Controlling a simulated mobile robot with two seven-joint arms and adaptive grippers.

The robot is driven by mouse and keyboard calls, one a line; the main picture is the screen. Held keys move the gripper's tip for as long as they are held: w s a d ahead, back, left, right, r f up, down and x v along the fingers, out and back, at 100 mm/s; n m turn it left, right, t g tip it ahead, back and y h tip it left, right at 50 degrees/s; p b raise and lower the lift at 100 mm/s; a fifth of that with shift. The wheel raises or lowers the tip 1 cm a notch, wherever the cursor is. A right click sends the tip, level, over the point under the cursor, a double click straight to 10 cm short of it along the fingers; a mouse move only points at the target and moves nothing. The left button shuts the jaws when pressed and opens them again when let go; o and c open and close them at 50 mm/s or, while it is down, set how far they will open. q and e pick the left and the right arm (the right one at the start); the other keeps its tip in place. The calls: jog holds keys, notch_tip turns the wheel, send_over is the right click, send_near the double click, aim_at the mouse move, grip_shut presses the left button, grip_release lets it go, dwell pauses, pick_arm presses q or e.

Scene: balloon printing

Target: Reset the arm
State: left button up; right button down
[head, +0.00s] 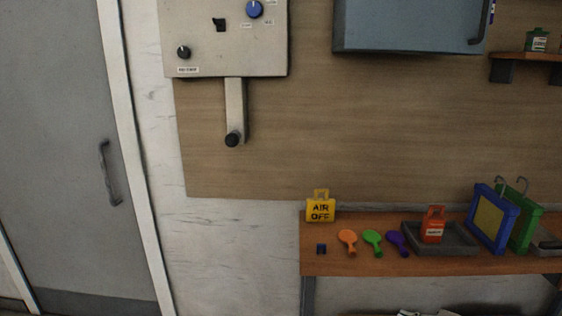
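Neither of my grippers can be made out in the head view. A pale lever (234,104) hangs straight down from the beige control panel (222,44) on the wall, with a black knob (232,139) at its lower end. The panel carries a blue dial (255,9), a small black switch (219,25) and a black dial (183,52).
A grey door (62,150) stands left.

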jog(key=s+a+f+m, duration=0.2)
jog(key=s+a+f, duration=0.2)
jog(key=s, duration=0.4)
jog(key=s+a+f+m, duration=0.3)
jog(key=s+a, duration=0.3)
jog(key=s, duration=0.3)
jog(key=s+a+f+m, duration=0.2)
jog(key=s+a+f, duration=0.3)
jog(key=s, duration=0.4)
jog(key=shift+s+f+h, duration=0.15)
jog(key=shift+f+h, duration=0.05)
jog(key=shift+h, duration=0.2)
